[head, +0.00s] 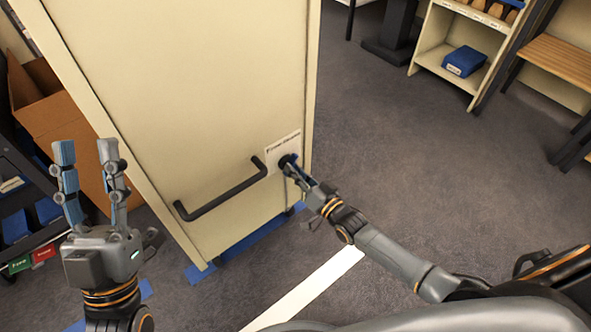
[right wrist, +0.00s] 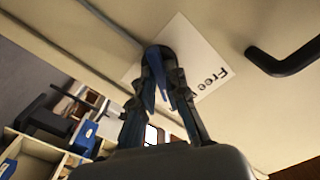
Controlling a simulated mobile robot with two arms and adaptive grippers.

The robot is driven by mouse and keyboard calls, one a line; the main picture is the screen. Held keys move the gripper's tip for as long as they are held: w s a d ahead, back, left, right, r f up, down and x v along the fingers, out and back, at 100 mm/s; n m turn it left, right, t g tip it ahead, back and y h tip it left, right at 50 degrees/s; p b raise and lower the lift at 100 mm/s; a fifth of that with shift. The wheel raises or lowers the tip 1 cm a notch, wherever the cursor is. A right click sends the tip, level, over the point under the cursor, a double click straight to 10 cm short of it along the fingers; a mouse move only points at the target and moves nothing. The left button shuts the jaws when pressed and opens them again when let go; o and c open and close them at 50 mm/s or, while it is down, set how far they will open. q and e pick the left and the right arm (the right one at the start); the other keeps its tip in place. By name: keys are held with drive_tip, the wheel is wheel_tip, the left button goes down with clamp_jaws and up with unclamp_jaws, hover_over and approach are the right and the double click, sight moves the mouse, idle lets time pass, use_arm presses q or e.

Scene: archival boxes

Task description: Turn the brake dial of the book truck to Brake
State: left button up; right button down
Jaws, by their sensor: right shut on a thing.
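The book truck (head: 215,90) is a tall cream cabinet with a black bar handle (head: 222,197) on its near face. A white label plate (head: 283,148) sits beside the handle; in the right wrist view the plate (right wrist: 205,65) reads "Free", and its other text is hidden. The dark brake dial (head: 288,160) is on the plate, mostly covered by my right gripper (head: 293,168). In the right wrist view my right gripper (right wrist: 163,85) is shut on the dial (right wrist: 158,52). My left gripper (head: 90,155) is open and empty, upright left of the truck.
A cardboard box (head: 60,115) and a dark shelf with blue boxes (head: 15,228) stand at the left. Blue and white tape marks (head: 320,285) lie on the floor. A cream shelf holding a blue box (head: 464,61) stands back right. The carpet right of the truck is clear.

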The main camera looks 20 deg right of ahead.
drive_tip(key=shift+m, duration=0.5)
drive_tip(key=c, duration=1.4)
unclamp_jaws()
drive_tip(key=shift+o, duration=0.2)
drive_tip(key=v, duration=1.2)
